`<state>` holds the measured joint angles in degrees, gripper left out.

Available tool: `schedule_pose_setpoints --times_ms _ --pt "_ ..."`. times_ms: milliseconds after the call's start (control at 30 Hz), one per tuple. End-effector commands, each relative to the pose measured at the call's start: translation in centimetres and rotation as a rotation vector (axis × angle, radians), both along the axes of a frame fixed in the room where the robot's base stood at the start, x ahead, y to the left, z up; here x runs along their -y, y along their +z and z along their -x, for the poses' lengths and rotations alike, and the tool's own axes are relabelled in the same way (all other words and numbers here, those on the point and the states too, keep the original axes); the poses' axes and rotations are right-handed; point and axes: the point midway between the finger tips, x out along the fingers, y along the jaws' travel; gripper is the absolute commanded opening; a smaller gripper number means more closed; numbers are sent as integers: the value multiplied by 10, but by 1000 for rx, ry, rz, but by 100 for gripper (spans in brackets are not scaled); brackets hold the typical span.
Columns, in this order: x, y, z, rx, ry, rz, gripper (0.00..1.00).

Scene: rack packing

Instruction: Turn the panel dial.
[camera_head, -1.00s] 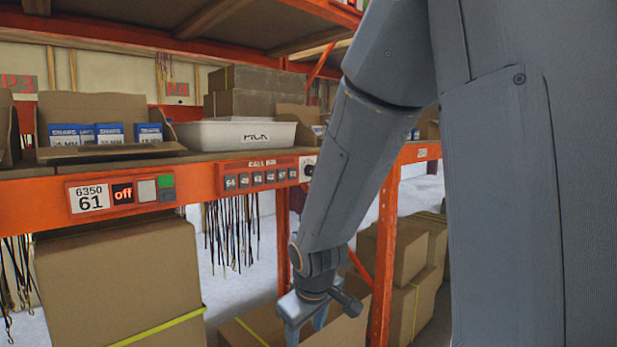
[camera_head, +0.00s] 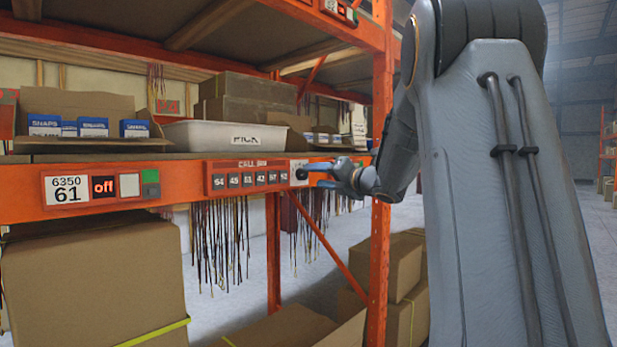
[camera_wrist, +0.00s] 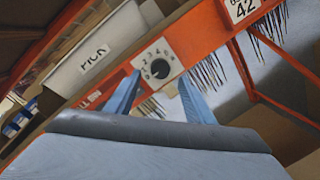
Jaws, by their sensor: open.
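The panel dial is a round black knob (camera_wrist: 160,68) on a white plate with numbers around it, fixed to the orange shelf beam. In the wrist view it lies ahead of my gripper (camera_wrist: 157,98), between the two blue fingers. The fingers are apart with nothing between them, and I cannot tell how far their tips are from the knob. In the head view the dial (camera_head: 300,173) is at the right end of the call panel. My gripper (camera_head: 307,173) points left at it, close to the beam, and partly covers it.
The call panel (camera_head: 247,165) with several numbered buttons is left of the dial. A white PICK bin (camera_head: 205,139) stands on the shelf above. An orange upright (camera_head: 382,250) stands beside my wrist. Dark cords (camera_head: 222,245) hang below the beam; boxes stand underneath.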

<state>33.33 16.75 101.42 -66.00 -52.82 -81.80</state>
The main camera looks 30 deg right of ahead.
Motion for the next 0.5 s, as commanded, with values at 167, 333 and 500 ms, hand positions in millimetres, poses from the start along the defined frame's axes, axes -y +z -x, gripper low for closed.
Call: schedule_pose_setpoints --times_ms 167,333,500 --pt "-8 0 -27 -1 2 -3 49" --pt "-11 0 -43 -1 0 -4 49" --pt "-12 0 -48 -1 -1 -4 49"
